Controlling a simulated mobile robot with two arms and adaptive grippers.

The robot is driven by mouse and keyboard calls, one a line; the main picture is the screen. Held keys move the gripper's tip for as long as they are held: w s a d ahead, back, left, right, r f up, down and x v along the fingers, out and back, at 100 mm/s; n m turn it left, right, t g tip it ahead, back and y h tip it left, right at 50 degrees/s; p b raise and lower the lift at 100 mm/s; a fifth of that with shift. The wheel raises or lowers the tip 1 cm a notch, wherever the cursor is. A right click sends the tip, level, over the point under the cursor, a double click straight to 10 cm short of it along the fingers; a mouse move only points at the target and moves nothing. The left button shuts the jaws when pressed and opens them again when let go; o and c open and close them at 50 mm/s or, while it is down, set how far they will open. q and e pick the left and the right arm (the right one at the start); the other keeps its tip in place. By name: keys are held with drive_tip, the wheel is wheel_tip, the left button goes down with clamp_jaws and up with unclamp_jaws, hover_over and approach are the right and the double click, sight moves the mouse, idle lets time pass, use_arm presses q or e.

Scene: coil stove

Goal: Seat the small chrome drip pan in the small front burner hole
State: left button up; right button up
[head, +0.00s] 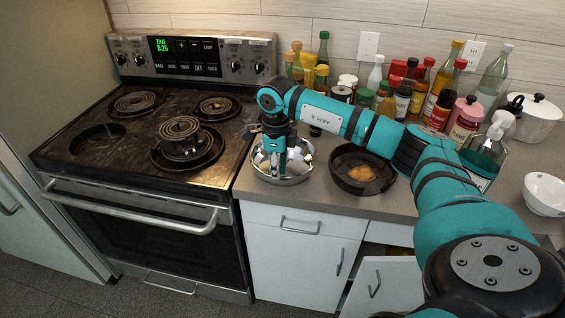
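The chrome drip pan (287,180) is a shiny round dish at the counter's left end, just right of the stove. My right gripper (279,168) points down into it, its fingers inside the pan's outline. I cannot tell whether they are open or shut, or whether they touch the pan; the gripper hides part of it. The small front burner hole (97,139) is the dark, empty round opening at the stove's front left. My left gripper is not in view.
The stove (75,165) has coils at the back left, back right and front right; the front right coil (180,137) stands raised. A dark pan (350,183) lies on the counter right of the chrome pan. Bottles, a white pot (535,120) and a white bowl (545,194) stand further right.

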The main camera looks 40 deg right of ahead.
drive_tip(key=shift+o, duration=1.2)
drive_tip(key=shift+r, duration=0.1)
wheel_tip(320, 180, up, 8)
drive_tip(key=p, duration=0.5)
